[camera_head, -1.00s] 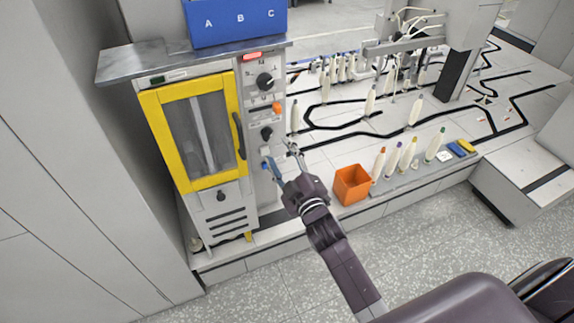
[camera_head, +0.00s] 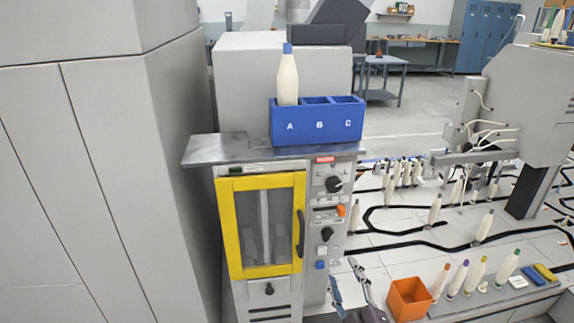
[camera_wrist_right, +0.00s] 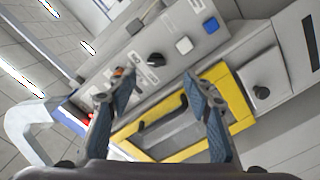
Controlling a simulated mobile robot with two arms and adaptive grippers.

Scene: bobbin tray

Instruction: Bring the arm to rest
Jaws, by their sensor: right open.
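My right gripper (camera_head: 346,281) is at the bottom edge of the head view, in front of the yellow-framed machine's lower right side. Its two fingers are apart, with nothing seen between them. Most of the arm behind it is cut off by the picture's lower edge. In the right wrist view, the open fingers (camera_wrist_right: 150,92) frame the machine's control panel and yellow door frame. I cannot tell that they touch anything. My left gripper is not in view.
The machine with a yellow-framed door (camera_head: 224,230) carries a blue box (camera_head: 320,138) marked A, B, C; a blue-tipped bobbin (camera_head: 288,82) stands in A. An orange bin (camera_head: 409,300) is right of the gripper, beside several bobbins. A tall grey cabinet (camera_head: 110,160) fills the left.

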